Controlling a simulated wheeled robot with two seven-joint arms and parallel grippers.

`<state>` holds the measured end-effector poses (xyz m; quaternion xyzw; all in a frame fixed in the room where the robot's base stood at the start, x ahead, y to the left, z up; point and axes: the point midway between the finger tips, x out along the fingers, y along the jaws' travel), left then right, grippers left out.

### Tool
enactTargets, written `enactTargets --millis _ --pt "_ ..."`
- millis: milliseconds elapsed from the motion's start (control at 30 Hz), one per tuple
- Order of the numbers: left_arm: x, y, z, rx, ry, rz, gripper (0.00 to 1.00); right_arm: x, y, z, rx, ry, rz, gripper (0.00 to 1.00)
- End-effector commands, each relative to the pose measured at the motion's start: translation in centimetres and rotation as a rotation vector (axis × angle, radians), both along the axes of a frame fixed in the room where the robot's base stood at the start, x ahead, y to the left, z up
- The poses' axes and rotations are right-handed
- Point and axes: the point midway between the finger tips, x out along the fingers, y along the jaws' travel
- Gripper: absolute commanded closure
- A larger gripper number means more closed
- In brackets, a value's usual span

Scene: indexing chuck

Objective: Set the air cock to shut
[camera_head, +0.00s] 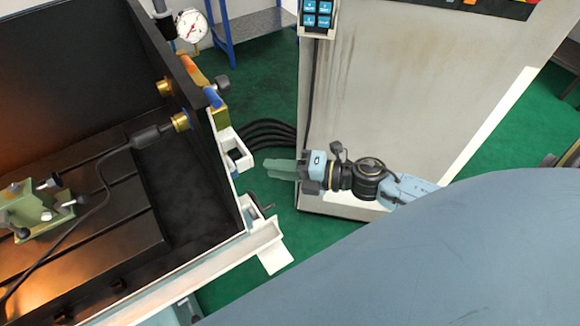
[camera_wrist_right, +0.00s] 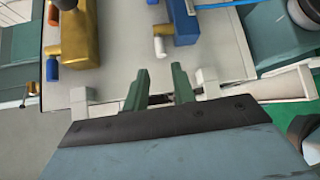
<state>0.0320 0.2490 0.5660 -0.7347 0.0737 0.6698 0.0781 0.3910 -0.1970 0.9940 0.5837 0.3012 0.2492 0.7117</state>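In the right wrist view, a brass-coloured valve body (camera_wrist_right: 80,38) with a short blue-tipped lever (camera_wrist_right: 52,68) sits on a pale panel. To its right is a blue valve body (camera_wrist_right: 186,22) with a white-tipped lever (camera_wrist_right: 160,46). I cannot tell for sure which is the air cock, or its setting. In the head view, small orange and blue fittings (camera_head: 199,74) show on the machine wall's outer side. My right gripper (camera_wrist_right: 161,85) has its two green fingers apart with nothing between them, short of both valves. It also shows in the head view (camera_head: 280,168), right of the wall. My left gripper is out of view.
The machine's open black tray (camera_head: 185,190) holds a green vise (camera_head: 35,210) at left. A round gauge (camera_head: 191,26) stands above the fittings. Black hoses (camera_head: 270,135) run behind my right gripper to a grey cabinet (camera_head: 400,90). Green floor lies between.

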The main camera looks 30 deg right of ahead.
Motion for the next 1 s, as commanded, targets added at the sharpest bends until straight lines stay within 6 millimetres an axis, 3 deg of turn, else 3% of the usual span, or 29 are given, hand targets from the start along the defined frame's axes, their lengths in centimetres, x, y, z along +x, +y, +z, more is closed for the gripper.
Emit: enactTargets --millis 267,833,933,1000 --pt "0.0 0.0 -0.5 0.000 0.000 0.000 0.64 -1.9 -1.9 0.4 0.000 0.000 0.001 0.74" --pt "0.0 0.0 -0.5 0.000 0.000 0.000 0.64 -2.0 -2.0 0.4 0.001 -0.001 0.000 0.74" --pt "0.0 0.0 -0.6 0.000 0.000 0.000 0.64 -1.7 -2.5 -0.5 0.016 0.024 -0.028 0.74" --pt "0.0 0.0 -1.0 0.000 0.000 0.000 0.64 -1.3 -3.5 -2.5 0.049 0.079 -0.092 0.74"
